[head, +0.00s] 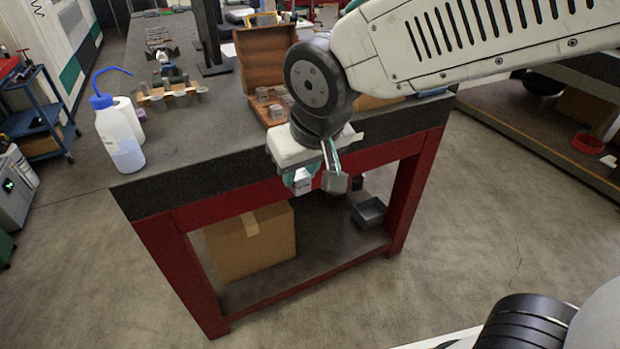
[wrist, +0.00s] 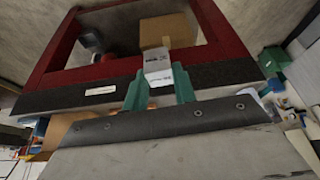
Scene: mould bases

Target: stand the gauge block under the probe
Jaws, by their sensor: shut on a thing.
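My gripper (head: 300,178) is in front of the table's near edge, below the top's level. In the wrist view its green fingers (wrist: 158,88) are shut on the gauge block (wrist: 157,70), a small silvery block with dark markings. The block sticks out past the fingertips, clear of any surface; in the head view it is small and partly hidden. A dark upright stand (head: 207,35) rises at the back of the table. I cannot make out the probe.
An open wooden case (head: 265,58) with small metal pieces stands on the dark table top (head: 200,135). A wash bottle (head: 118,140) stands at the left edge, near a wooden rack (head: 152,101). A cardboard box (head: 250,245) and grey tray (head: 368,212) are on the lower shelf.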

